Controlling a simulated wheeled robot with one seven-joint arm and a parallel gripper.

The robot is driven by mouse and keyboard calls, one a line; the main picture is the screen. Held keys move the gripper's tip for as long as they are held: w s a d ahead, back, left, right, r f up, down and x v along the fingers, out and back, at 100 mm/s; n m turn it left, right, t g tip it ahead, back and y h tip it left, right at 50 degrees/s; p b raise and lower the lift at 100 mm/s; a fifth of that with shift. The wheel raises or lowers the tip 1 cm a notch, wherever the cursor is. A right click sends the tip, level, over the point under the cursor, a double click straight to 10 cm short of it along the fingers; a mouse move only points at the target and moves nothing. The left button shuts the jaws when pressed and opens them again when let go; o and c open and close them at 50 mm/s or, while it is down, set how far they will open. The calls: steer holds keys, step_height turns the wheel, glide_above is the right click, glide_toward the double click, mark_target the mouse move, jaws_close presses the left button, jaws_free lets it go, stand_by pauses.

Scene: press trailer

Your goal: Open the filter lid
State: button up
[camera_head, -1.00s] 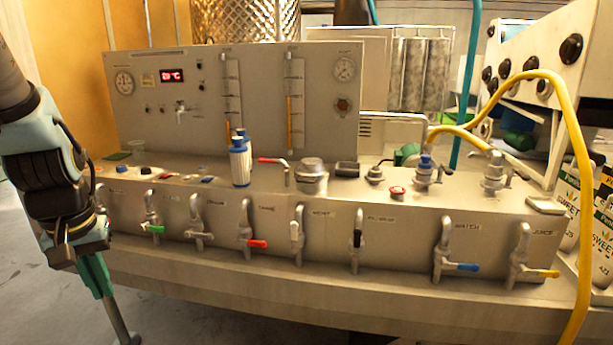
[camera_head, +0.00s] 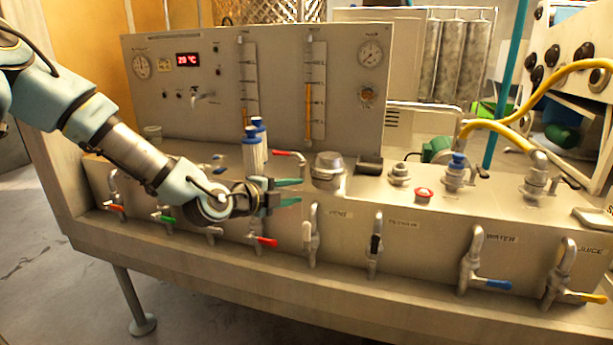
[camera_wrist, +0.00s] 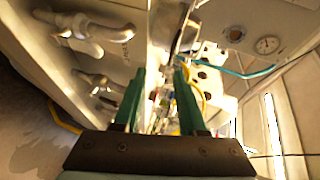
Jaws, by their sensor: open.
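A round grey metal lid, which looks like the filter lid (camera_head: 329,161), sits on top of the steel machine (camera_head: 215,145) near its middle and appears closed. My gripper (camera_head: 297,192) is open and empty in front of the machine, left of the lid and a little lower, fingers pointing right. The gap between gripper and lid is clear in the head view. The green fingers stand apart in the wrist view (camera_wrist: 160,85). A shiny metal part shows beyond the fingertips there, but I cannot tell whether it is the lid.
White bottles with blue caps (camera_head: 253,155) and a red-handled valve (camera_head: 289,153) stand left of the lid. A red button (camera_head: 423,194) lies to its right. Taps with coloured levers line the front. A yellow hose (camera_head: 535,95) arches over the right end.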

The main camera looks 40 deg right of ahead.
mark_target(320, 179)
steer(key=shift+m+h, duration=0.3)
steer(key=shift+h, duration=0.1)
steer(key=p+x, duration=0.1)
steer(key=x, duration=0.2)
steer(key=r+p+x, duration=0.1)
steer(key=x, duration=0.3)
steer(key=p+x, duration=0.2)
steer(key=x, duration=0.2)
steer(key=shift+w+d+r, duration=0.1)
steer(key=shift+d+r, duration=0.05)
steer(key=shift+d, duration=0.15)
jaws_close()
stand_by(0.7)
